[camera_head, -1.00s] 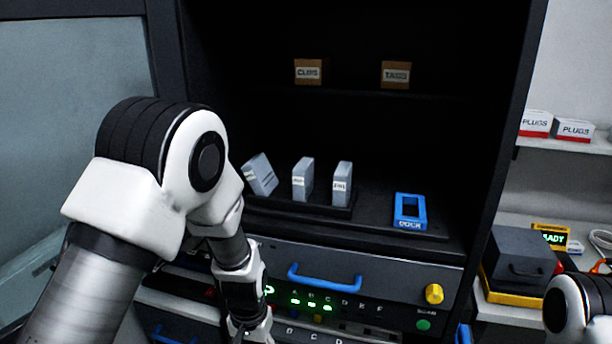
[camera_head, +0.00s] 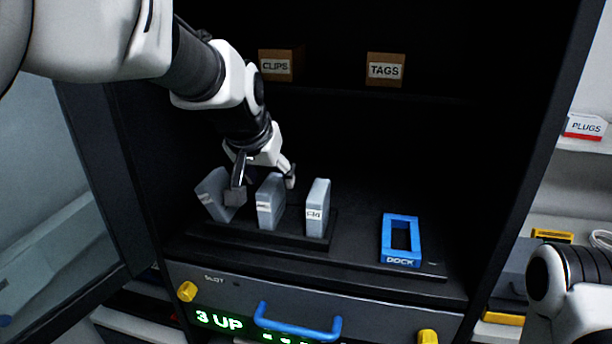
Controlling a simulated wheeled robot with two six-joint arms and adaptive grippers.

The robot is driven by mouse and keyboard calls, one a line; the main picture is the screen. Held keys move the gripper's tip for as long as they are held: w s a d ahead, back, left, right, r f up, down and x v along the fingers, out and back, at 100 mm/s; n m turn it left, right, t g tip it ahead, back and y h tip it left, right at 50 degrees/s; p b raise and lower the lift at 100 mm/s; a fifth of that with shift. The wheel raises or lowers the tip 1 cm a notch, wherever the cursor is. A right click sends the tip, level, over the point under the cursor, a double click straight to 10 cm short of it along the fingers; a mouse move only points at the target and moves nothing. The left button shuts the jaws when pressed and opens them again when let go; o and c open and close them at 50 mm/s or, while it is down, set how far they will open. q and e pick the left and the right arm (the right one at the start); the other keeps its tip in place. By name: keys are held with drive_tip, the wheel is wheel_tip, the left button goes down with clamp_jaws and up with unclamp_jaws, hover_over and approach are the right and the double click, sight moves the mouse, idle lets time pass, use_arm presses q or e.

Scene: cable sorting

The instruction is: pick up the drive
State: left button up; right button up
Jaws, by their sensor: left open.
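Three grey drives stand in a row in a dark rack on the cabinet shelf. The left drive (camera_head: 213,197) leans to the left; the middle drive (camera_head: 269,207) and the right drive (camera_head: 317,209) are upright. My left gripper (camera_head: 264,178) is open, pointing down at the top of the middle drive. One finger shows between the left and middle drives, overlapping the left drive in the picture; the other shows at the middle drive's upper right. I cannot tell whether either finger touches a drive. My right gripper is outside the view.
A blue dock (camera_head: 388,241) lies on the shelf to the right. Boxes marked CLIPS (camera_head: 277,66) and TAGS (camera_head: 385,70) sit on the upper shelf. A drawer front with a blue handle (camera_head: 296,322) is below. My right arm shows at the lower right.

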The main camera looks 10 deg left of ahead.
use_arm(q)
drive_tip(key=shift+w+d+f, duration=0.1)
drive_tip(key=shift+w, duration=0.35)
drive_tip(key=shift+s+f+p, duration=0.2)
drive_tip(key=shift+p, duration=0.1)
drive_tip(key=shift+s+a+f+p, duration=0.3)
drive_tip(key=shift+s+f+p, duration=0.15)
drive_tip(key=shift+s+p, duration=0.15)
drive_tip(key=shift+p+x, duration=0.55)
drive_tip(key=shift+x, duration=0.25)
drive_tip(key=x, duration=0.4)
drive_tip(key=shift+w+d+r, duration=0.1)
drive_tip(key=shift+w+r, duration=0.15)
drive_tip(key=shift+w, duration=0.05)
drive_tip(key=shift+w+f, duration=0.15)
drive_tip(key=shift+w, duration=0.1)
drive_tip(key=shift+s, duration=0.1)
drive_tip(key=shift+s+r, duration=0.2)
drive_tip(key=shift+s, duration=0.1)
drive_tip(key=c, duration=0.4)
drive_tip(key=shift+s+r, duration=0.15)
drive_tip(key=shift+s, duration=0.1)
drive_tip(key=c, duration=0.6)
clamp_jaws()
drive_tip(key=shift+w, duration=0.1)
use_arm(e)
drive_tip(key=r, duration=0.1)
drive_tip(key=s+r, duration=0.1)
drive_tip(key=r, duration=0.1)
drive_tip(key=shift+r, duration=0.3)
